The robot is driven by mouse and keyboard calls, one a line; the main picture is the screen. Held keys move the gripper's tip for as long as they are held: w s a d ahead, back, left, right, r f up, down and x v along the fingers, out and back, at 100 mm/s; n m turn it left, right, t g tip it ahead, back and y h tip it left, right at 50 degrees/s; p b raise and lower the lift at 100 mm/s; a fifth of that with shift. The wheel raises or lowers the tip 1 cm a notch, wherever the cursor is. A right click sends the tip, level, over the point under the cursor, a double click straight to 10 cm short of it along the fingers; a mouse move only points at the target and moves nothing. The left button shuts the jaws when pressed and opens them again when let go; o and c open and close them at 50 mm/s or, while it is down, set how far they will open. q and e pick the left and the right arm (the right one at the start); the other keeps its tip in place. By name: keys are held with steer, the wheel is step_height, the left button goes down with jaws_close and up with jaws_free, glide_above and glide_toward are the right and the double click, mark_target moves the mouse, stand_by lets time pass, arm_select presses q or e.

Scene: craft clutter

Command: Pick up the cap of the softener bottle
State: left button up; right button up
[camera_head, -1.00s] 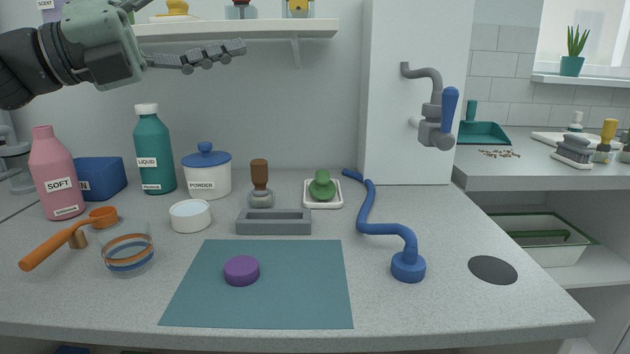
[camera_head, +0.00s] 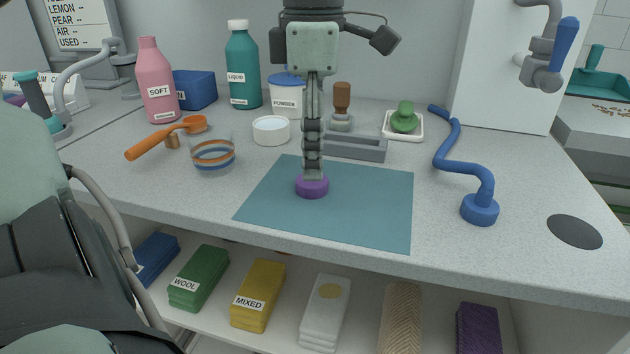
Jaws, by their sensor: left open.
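A purple round cap (camera_head: 312,188) lies on the teal mat (camera_head: 375,200). The pink bottle labelled SOFT (camera_head: 157,85) stands upright at the back left of the counter. My left gripper (camera_head: 313,172) points straight down over the cap, with its fingers seen edge-on, one behind the other. Its fingertips are at the cap's top and hide part of it. The jaws are open; whether they touch the cap I cannot tell. My right gripper is out of view.
Left of the mat are a striped glass (camera_head: 213,156), an orange scoop (camera_head: 165,138) and a white tub (camera_head: 270,131). A grey tray (camera_head: 362,147) lies close behind the gripper. A blue bent pipe (camera_head: 462,168) stands to the right. The mat's right part is clear.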

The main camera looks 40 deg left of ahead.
mark_target(312, 185)
arm_select(q)
steer(key=shift+s+a+f, duration=0.1)
steer(key=shift+a+f, duration=0.05)
steer(key=shift+f, duration=1.8)
steer(key=c, duration=0.9)
